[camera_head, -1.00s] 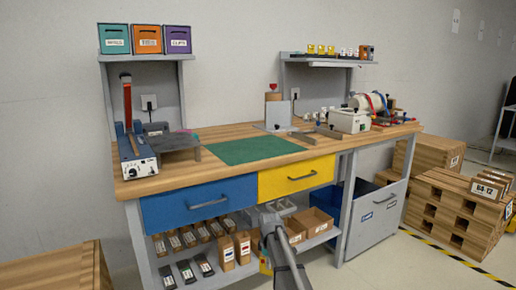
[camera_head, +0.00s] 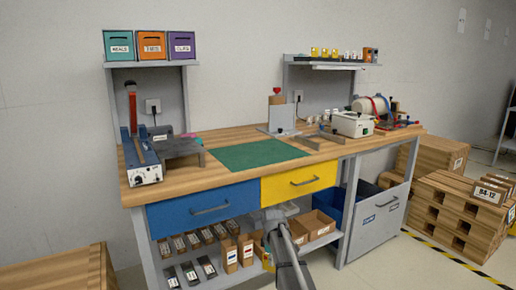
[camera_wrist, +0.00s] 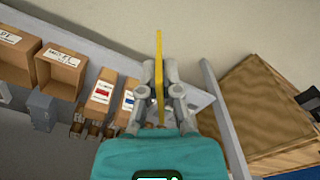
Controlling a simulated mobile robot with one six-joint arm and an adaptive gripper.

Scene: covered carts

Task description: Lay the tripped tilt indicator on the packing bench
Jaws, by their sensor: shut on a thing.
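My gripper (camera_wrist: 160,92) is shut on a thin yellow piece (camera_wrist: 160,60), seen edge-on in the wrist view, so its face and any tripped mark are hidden. In the head view, a little of the yellow piece (camera_head: 268,263) shows beside my arm, low in front of the bench's lower shelf. The packing bench (camera_head: 225,181) has a wooden top with a green mat (camera_head: 258,154) at its middle. The held piece is below the level of the bench top and apart from it.
A blue drawer (camera_head: 205,209) and a yellow drawer (camera_head: 300,182) front the bench. Small cartons (camera_head: 230,254) and open boxes fill the lower shelf. A sealer-like device (camera_head: 144,170) stands left on the top; a white machine (camera_head: 352,124) stands right. The mat is clear.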

